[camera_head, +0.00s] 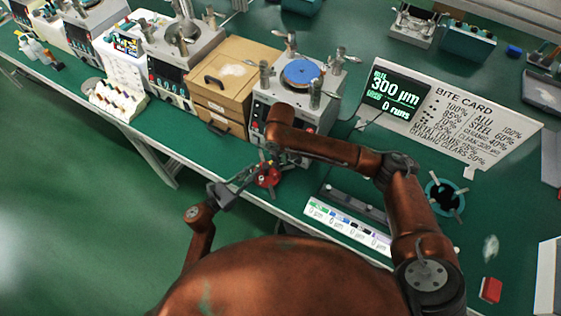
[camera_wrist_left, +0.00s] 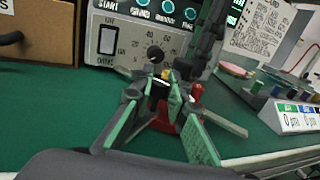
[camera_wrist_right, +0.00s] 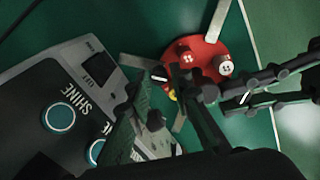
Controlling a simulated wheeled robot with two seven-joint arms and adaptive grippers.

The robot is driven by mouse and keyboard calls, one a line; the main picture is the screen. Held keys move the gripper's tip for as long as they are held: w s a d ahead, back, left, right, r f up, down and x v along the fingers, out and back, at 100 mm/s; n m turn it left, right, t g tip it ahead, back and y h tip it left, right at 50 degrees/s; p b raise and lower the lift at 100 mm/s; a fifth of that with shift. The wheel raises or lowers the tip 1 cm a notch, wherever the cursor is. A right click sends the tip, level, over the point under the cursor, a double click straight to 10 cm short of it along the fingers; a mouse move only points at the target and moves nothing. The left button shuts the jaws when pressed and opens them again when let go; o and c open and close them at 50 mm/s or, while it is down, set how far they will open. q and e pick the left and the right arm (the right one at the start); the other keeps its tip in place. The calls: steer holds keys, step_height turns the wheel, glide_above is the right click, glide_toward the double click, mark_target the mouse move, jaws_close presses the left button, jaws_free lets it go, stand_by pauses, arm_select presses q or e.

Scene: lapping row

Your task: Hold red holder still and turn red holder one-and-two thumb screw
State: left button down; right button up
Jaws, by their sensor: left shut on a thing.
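The red holder (camera_head: 268,177), a red disc with metal bars sticking out, sits on the green bench in front of a grey lapping machine. In the right wrist view the holder (camera_wrist_right: 208,58) shows round knobs on top, one red and one pale. A small yellow part (camera_wrist_right: 172,95) shows near its edge. My left gripper (camera_head: 252,176) is shut on the holder from the left; its fingers (camera_wrist_left: 165,95) partly hide the holder (camera_wrist_left: 165,124). My right gripper (camera_head: 275,160) is above the holder, its fingers (camera_wrist_right: 168,85) apart around the yellow part. Contact there is unclear.
The lapping machine (camera_head: 300,85) stands right behind the holder. A wooden drawer box (camera_head: 230,82) is to its left. A labelled tray (camera_head: 345,228) lies to the right, with a teal ring (camera_head: 445,192) beyond. A red block (camera_head: 490,290) lies far right. The bench's front edge is close.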

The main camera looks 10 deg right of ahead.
mark_target(281, 164)
steer(key=o, duration=0.3)
step_height(281, 164, up, 12)
steer(key=shift+f, duration=0.1)
stand_by(0.5)
arm_select(q)
steer(key=c, duration=1.8)
jaws_free()
steer(key=shift+a, duration=0.15)
